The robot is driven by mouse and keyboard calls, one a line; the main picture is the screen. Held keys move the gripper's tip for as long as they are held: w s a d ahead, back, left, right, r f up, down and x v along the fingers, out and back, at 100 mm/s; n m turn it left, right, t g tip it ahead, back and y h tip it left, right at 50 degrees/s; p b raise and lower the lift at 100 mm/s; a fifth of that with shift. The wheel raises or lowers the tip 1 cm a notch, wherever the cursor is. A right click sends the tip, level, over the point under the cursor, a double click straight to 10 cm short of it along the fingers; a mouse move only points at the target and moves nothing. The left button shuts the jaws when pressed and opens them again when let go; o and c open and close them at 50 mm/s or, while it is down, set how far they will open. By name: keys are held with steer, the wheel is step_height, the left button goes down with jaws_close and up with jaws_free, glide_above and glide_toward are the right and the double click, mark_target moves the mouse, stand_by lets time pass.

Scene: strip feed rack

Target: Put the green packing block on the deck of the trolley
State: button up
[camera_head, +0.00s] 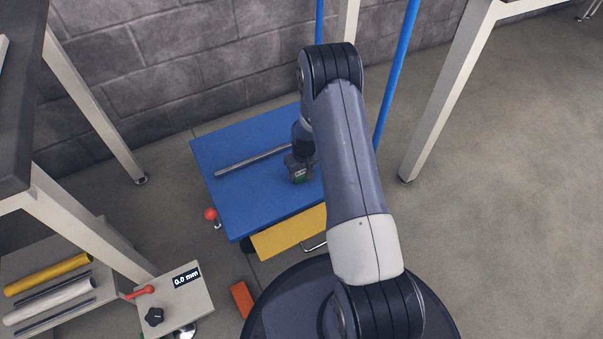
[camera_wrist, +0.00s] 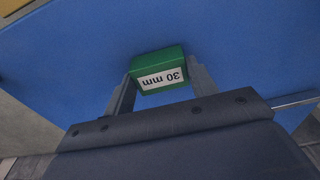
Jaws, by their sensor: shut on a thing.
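The green packing block (camera_wrist: 158,62), with a white label reading "30 mm", is between the fingers of my gripper (camera_wrist: 160,85) in the wrist view. My gripper is shut on it. In the head view my gripper (camera_head: 300,168) is over the blue deck of the trolley (camera_head: 236,205), and a small green part of the block (camera_head: 299,176) shows beneath it. The blue deck (camera_wrist: 70,60) fills most of the wrist view behind the block. I cannot tell whether the block touches the deck. My arm hides the deck's right side.
A grey rod (camera_head: 252,160) lies on the deck beside my gripper. A yellow panel (camera_head: 290,233) is at the deck's front edge. A red ball knob (camera_head: 211,214) is at its left. An orange block (camera_head: 242,299) is on the floor. Table legs (camera_head: 95,115) stand on both sides.

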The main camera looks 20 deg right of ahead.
steer(key=shift+w, duration=0.1)
steer(key=o, duration=1.4)
steer(key=shift+f, duration=0.2)
steer(key=shift+r, duration=0.1)
steer(key=r+p, duration=0.1)
steer(key=r, duration=0.3)
steer(key=s+r+p, duration=0.1)
steer(key=r+p, duration=0.1)
steer(key=r, duration=0.2)
steer(key=r+p, duration=0.2)
steer(key=r, duration=0.2)
steer(key=shift+s+d, duration=0.15)
steer(key=shift+s, duration=0.15)
